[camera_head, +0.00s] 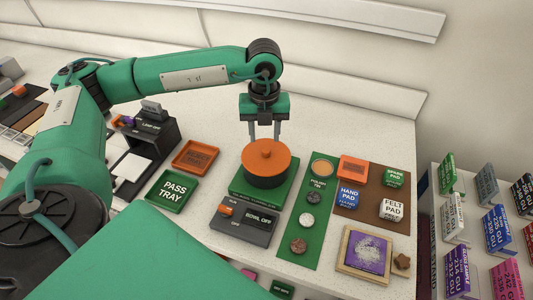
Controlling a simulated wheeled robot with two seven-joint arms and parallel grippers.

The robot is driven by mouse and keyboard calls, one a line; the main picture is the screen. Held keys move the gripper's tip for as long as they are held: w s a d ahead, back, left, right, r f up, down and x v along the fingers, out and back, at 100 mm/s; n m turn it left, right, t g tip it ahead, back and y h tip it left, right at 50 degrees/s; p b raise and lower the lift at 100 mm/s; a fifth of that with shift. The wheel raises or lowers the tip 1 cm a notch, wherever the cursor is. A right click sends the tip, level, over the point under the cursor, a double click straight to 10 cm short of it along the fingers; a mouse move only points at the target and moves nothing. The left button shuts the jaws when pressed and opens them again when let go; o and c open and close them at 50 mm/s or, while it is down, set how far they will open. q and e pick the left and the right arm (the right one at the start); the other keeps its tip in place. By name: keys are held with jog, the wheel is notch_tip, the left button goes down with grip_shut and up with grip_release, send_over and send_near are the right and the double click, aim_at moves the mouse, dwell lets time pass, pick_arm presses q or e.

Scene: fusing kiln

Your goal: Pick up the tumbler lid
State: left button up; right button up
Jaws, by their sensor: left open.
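The tumbler lid (266,157) is an orange disc with a small round knob. It sits on a dark round tumbler bowl (265,181), which stands on a green base. My left gripper (265,139) points straight down with its two fingers spread apart. It is empty, and its fingertips appear just above or behind the lid's knob; the exact gap cannot be told. My right gripper is out of view.
A grey switch box (243,228) stands in front of the tumbler. A green pass tray (172,190) and an orange tray (195,157) lie to the left. A green strip (309,222) with round pieces and a brown mat with small blocks lie to the right.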

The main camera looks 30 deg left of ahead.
aim_at(266, 150)
pick_arm(q)
jog(key=shift+f+p, duration=0.4)
jog(key=shift+f, duration=0.05)
notch_tip(266, 150, down, 4)
jog(key=shift+w+d+r+p, duration=0.15)
jog(key=shift+r+p, duration=0.05)
jog(key=shift+p, duration=0.6)
jog(key=shift+f, duration=0.5)
grip_shut()
